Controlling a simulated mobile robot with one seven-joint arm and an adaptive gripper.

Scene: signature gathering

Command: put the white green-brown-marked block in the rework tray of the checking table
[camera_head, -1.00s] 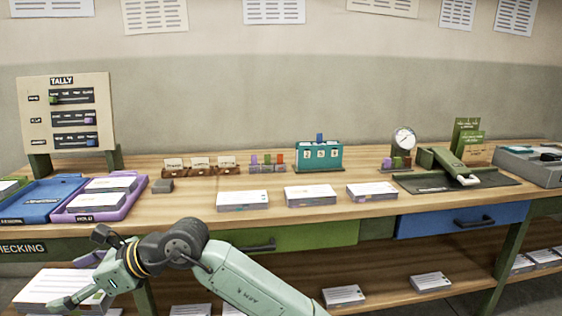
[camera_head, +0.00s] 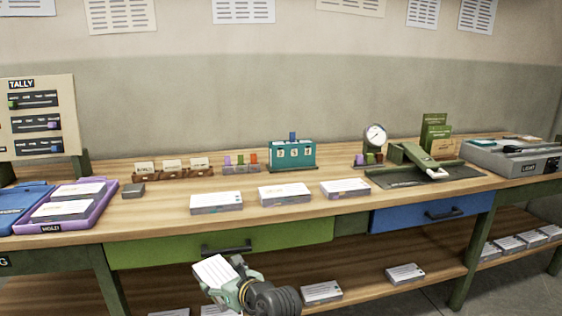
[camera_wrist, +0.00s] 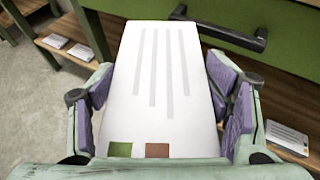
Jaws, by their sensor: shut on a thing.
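My gripper (camera_head: 236,288) is shut on the white block (camera_head: 214,270), in front of the table and below its top. In the wrist view the block (camera_wrist: 165,60) lies between the purple finger pads, with grey lines on its face and a green and a brown mark at its near end. A purple tray (camera_head: 50,228) with white blocks in it sits at the table's left. A blue tray (camera_head: 12,228) beside it is cut by the picture edge. I cannot make out a rework label on any tray.
A green drawer (camera_head: 290,239) with a black handle is just behind my gripper. White blocks stand along the table's front, with a small grey block (camera_head: 133,190) near the purple tray. More blocks lie on the lower shelf.

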